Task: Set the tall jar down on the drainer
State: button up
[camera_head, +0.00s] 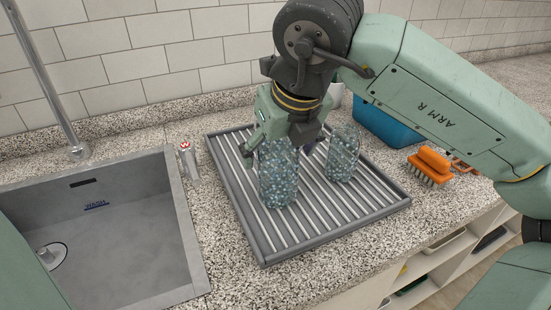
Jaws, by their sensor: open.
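A tall clear jar (279,180) filled with bluish beads stands upright on the drainer (262,246), a grey ribbed rack with a raised rim. My gripper (277,140) is above and around the jar's top, with its fingers pointing down. It is open, and its left finger shows beside the jar's upper left. The far finger and the jar's mouth are partly hidden by the gripper. A second, shorter clear jar (343,158) with similar beads stands on the drainer to the right, apart from the tall jar.
A grey sink (135,225) with a tap (78,150) lies to the left. A small silver and red canister (188,160) stands between sink and drainer. A blue tub (385,125) and an orange brush (430,165) are at the right. The drainer's front is clear.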

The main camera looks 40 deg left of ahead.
jog(key=v, duration=0.8)
jog(key=shift+b, duration=0.3)
jog(key=shift+d, duration=0.15)
